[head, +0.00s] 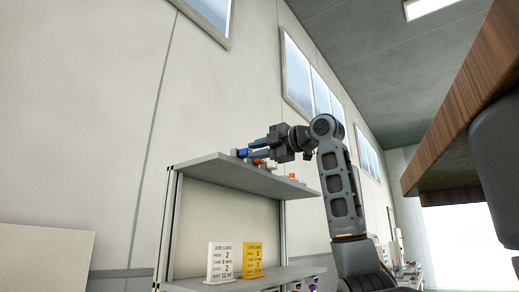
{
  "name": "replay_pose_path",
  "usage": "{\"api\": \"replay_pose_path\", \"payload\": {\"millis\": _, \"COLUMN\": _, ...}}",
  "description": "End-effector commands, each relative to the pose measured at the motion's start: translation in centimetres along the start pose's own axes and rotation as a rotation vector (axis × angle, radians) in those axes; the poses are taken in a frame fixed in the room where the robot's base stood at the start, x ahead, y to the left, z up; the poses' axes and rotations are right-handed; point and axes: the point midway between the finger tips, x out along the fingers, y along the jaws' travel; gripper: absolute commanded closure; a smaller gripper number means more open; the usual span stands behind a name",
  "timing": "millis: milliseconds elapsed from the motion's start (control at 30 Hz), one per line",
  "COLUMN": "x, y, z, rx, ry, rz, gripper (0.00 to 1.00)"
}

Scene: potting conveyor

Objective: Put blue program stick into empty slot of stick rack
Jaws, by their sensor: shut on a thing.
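The blue program stick (243,153) shows as a small blue piece at the tip of my gripper (253,148), above the left part of the upper shelf. My gripper is shut on it and reaches in from the right. I look up from below the shelf top, so the stick rack and its empty slot cannot be made out. I cannot tell whether the stick touches anything beneath it.
The upper shelf (235,173) carries small orange pieces (292,176) near my gripper. A white job card (221,262) and a yellow job card (252,260) stand on the lower shelf. A wooden overhang (470,90) is at upper right.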

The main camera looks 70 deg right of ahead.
Motion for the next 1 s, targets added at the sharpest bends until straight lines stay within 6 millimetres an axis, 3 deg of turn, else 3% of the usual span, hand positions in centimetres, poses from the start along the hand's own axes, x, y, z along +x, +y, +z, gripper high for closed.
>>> {"api": "replay_pose_path", "payload": {"millis": 233, "x": 0.6, "y": 0.0, "z": 0.0, "rx": 0.000, "ry": 0.000, "rz": 0.000, "gripper": 1.00}}
{"api": "replay_pose_path", "payload": {"millis": 267, "x": 0.6, "y": 0.0, "z": 0.0, "rx": 0.000, "ry": -0.001, "rz": 0.001, "gripper": 0.75}}
{"api": "replay_pose_path", "payload": {"millis": 533, "x": 0.5, "y": 0.0, "z": 0.0, "rx": 0.000, "ry": -0.001, "rz": 0.001, "gripper": 0.49}}
{"api": "replay_pose_path", "payload": {"millis": 833, "x": 0.3, "y": 0.0, "z": 0.0, "rx": 0.000, "ry": -0.001, "rz": 0.001, "gripper": 0.48}}
{"api": "replay_pose_path", "payload": {"millis": 1000, "x": -1.8, "y": 0.0, "z": 0.1, "rx": -0.003, "ry": -0.003, "rz": 0.003, "gripper": 0.48}}
